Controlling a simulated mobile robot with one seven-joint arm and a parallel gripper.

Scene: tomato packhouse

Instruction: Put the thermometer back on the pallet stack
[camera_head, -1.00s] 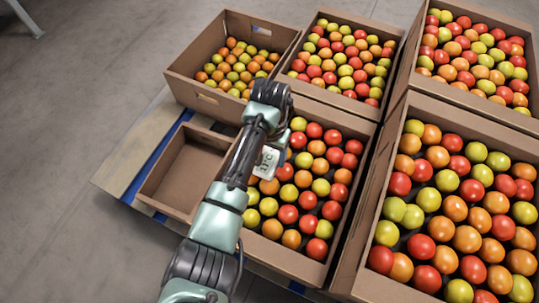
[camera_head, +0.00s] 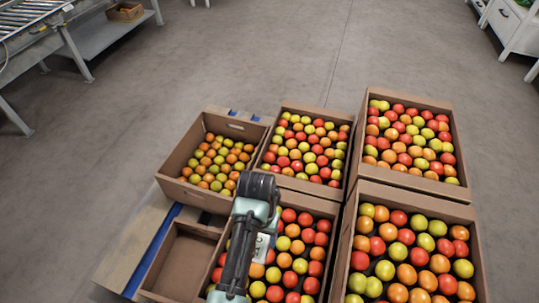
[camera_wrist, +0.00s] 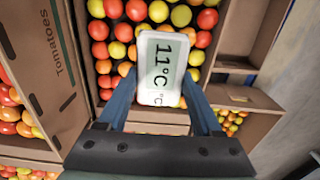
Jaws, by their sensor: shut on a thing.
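The thermometer (camera_wrist: 163,60) is a white rectangular device whose display reads 11°C. My gripper (camera_wrist: 161,88) is shut on it, with one blue-grey finger on each side in the wrist view. The thermometer (camera_head: 262,244) shows partly beside my arm in the head view, above a box of tomatoes. My fingers are hidden there. The pallet stack (camera_head: 130,247) has a bare tan strip and a blue edge at the left, with boxes of red, orange and yellow tomatoes on it.
A small empty cardboard compartment (camera_head: 182,262) lies left of my arm. Tall-sided tomato boxes (camera_head: 413,201) stand to the right, and more (camera_head: 237,128) stand behind. A conveyor frame (camera_head: 82,45) is at the far left. The grey floor behind the stack is clear.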

